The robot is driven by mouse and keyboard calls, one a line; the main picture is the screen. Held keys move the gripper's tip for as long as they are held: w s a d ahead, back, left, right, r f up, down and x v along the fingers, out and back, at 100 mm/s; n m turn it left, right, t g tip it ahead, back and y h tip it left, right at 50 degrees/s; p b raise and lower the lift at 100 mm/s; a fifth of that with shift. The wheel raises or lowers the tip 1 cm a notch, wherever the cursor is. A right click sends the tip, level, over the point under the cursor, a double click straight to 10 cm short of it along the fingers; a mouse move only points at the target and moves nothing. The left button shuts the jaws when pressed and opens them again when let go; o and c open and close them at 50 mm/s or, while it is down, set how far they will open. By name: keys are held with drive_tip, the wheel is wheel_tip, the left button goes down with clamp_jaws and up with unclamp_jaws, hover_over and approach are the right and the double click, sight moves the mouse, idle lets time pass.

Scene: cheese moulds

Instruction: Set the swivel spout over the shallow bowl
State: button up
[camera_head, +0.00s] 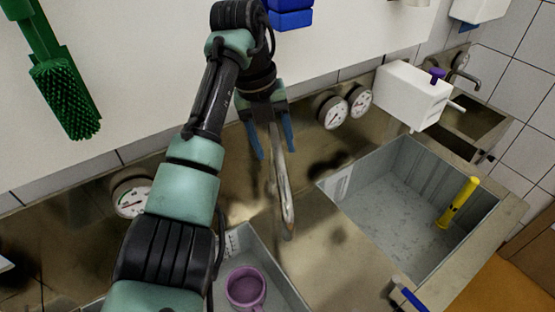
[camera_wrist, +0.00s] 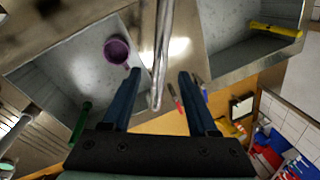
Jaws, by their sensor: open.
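The swivel spout (camera_head: 284,190) is a shiny metal tube whose tip lies over the metal strip between two grey sink bowls. In the wrist view the spout (camera_wrist: 163,50) runs between my gripper's fingers (camera_wrist: 158,74). My gripper (camera_head: 275,153) is open, with one blue finger on each side of the spout; I cannot tell whether either touches it. The left bowl (camera_head: 285,272) is partly hidden by my arm and holds a purple mug (camera_head: 245,287). The right bowl (camera_head: 385,175) is fully in view. I cannot surely tell which bowl is shallow.
A yellow cylinder (camera_head: 458,203) leans in the right bowl. Round gauges (camera_head: 332,112) and a white box with a purple knob (camera_head: 412,95) are at the back wall. A green brush (camera_head: 65,95) hangs upper left. A blue-handled item (camera_head: 408,297) sits at the front edge.

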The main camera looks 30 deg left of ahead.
drive_tip(key=r, duration=0.1)
drive_tip(key=r+p, duration=0.1)
drive_tip(key=shift+s+a+r, duration=0.15)
drive_tip(key=shift+a+r, duration=0.05)
drive_tip(key=shift+r, duration=0.15)
